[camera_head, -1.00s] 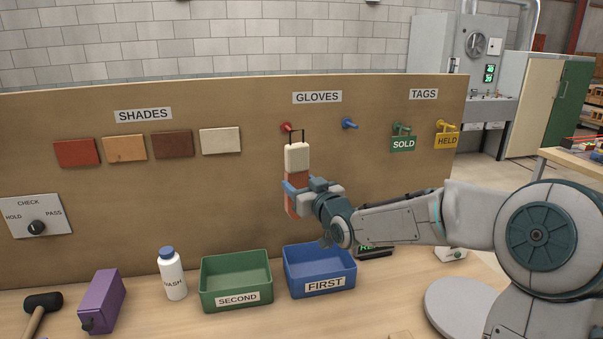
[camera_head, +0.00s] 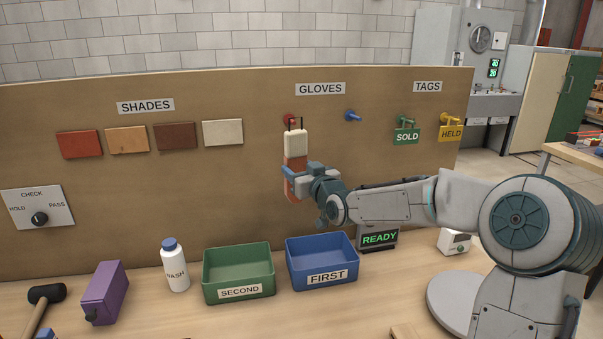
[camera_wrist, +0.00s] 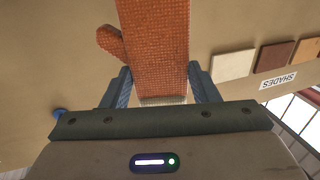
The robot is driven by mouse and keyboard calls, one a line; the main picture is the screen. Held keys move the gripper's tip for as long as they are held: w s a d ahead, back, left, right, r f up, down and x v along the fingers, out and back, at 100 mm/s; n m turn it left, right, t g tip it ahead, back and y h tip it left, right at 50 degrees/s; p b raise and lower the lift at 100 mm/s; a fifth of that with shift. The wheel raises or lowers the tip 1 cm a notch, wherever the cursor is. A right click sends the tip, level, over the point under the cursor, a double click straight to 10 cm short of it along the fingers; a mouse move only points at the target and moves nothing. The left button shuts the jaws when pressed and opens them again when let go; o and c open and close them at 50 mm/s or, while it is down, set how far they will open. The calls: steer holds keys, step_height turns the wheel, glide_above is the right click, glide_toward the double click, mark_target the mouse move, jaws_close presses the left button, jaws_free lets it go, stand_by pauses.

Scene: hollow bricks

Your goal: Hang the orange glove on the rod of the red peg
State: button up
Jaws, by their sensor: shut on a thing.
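The orange glove (camera_head: 296,166) has a cream cuff on top with a dark wire loop above it. My gripper (camera_head: 297,180) is shut on the glove and holds it upright in front of the board. In the wrist view the glove (camera_wrist: 158,45) sits between both fingers, its thumb to the left. The red peg (camera_head: 288,118) is on the board under the GLOVES sign, behind the loop and cuff top. The loop overlaps the peg in the picture; I cannot tell whether the rod is inside it. The peg is not seen in the wrist view.
A blue peg (camera_head: 353,117) is to the right, then the SOLD tag (camera_head: 406,136) and HELD tag (camera_head: 452,133) on pegs. Shade tiles (camera_head: 176,136) are on the left. Below stand a green bin (camera_head: 239,290), a blue bin (camera_head: 322,280) and a white bottle (camera_head: 174,268).

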steer(key=shift+w+a+f+p, duration=0.1)
steer(key=shift+w+a+p, duration=0.1)
steer(key=shift+w, duration=0.5)
steer(key=shift+w+a+r+p, duration=0.1)
steer(key=shift+w+p, duration=0.1)
steer(key=shift+w, duration=0.45)
steer(key=shift+w+a+f+p, duration=0.1)
steer(key=shift+w+p, duration=0.1)
steer(key=shift+w, duration=0.5)
steer(key=shift+w+a+f+b, duration=0.1)
steer(key=shift+w+f+b, duration=0.45)
steer(key=shift+b, duration=0.45)
steer(key=o, duration=1.1)
